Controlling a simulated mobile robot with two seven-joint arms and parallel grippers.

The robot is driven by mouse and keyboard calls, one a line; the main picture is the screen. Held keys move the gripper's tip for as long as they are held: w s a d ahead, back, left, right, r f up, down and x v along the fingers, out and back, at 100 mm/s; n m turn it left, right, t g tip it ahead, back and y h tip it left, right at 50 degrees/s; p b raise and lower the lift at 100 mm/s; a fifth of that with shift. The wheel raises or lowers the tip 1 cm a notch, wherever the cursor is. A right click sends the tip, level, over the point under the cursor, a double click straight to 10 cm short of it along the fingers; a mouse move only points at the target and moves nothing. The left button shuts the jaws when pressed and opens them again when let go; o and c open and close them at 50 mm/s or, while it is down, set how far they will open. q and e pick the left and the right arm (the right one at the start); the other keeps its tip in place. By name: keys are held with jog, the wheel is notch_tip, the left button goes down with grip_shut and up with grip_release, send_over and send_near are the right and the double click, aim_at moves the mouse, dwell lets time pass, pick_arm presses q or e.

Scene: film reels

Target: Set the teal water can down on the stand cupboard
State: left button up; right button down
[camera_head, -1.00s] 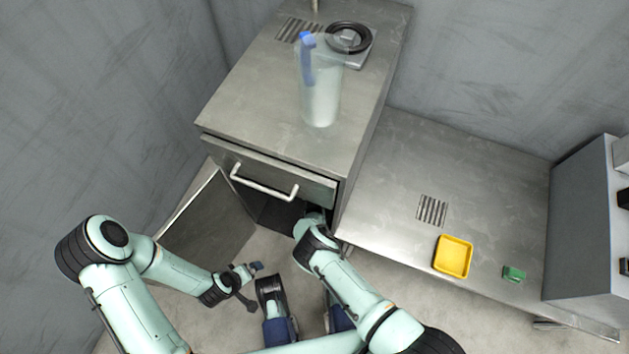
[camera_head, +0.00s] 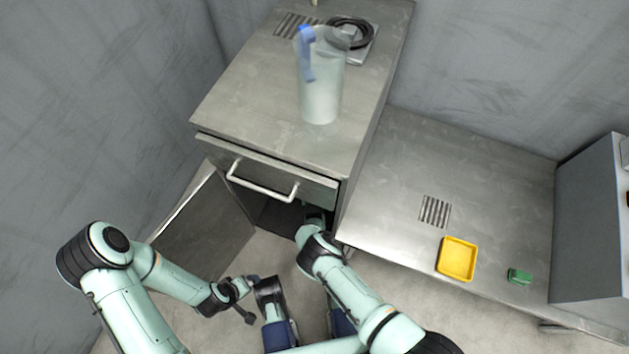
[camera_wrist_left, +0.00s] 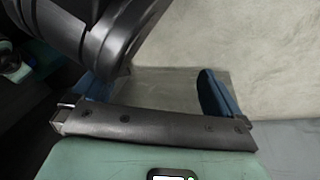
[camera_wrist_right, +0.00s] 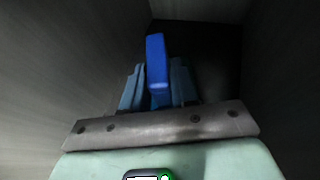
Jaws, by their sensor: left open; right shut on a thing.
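My right gripper (camera_wrist_right: 156,88) is shut on a bright blue upright piece (camera_wrist_right: 156,58) in the right wrist view. The rest of that object is hidden, so I cannot tell whether it is the teal water can. In the head view my right arm reaches into the dark opening under the drawer of the metal stand cupboard (camera_head: 240,115), which hides this gripper. A clear jug (camera_head: 321,85) with a blue handle stands upright on the cupboard top. My left gripper (camera_wrist_left: 155,88) is open and empty near the floor, left of the opening (camera_head: 240,290).
The drawer handle (camera_head: 262,186) is just above my right arm. An open door panel (camera_head: 205,230) stands to the left. A black ring (camera_head: 362,32) lies behind the jug. The lower metal counter on the right holds a yellow tray (camera_head: 458,259) and a green block (camera_head: 519,276).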

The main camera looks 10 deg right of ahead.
pick_arm(q)
jog(key=shift+s, duration=0.1)
pick_arm(e)
jog(key=c, duration=0.9)
grip_release()
jog(key=shift+r, duration=0.1)
jog(key=shift+p+v, duration=1.1)
jog(key=shift+v, duration=0.1)
pick_arm(q)
jog(key=w+d+r+t+p, duration=0.1)
jog(key=w+r, duration=0.2)
jog(key=r, duration=0.2)
pick_arm(e)
jog(key=shift+s+a+r, duration=0.15)
jog(key=shift+s+r, duration=0.35)
jog(key=shift+s, duration=0.15)
pick_arm(q)
jog(key=s+d+r+g+h+p, duration=0.1)
jog(key=s+d+r+g+p, duration=0.1)
jog(key=s, duration=0.5)
jog(key=shift+s+d+r+m+h+p, duration=0.35)
jog(key=shift+d+r+p, duration=0.5)
jog(key=shift+r+p, duration=0.35)
pick_arm(e)
jog(key=shift+v, duration=4.05)
pick_arm(q)
jog(key=shift+r, duration=0.15)
pick_arm(e)
jog(key=shift+s+f, duration=0.1)
jog(key=shift+f, duration=0.05)
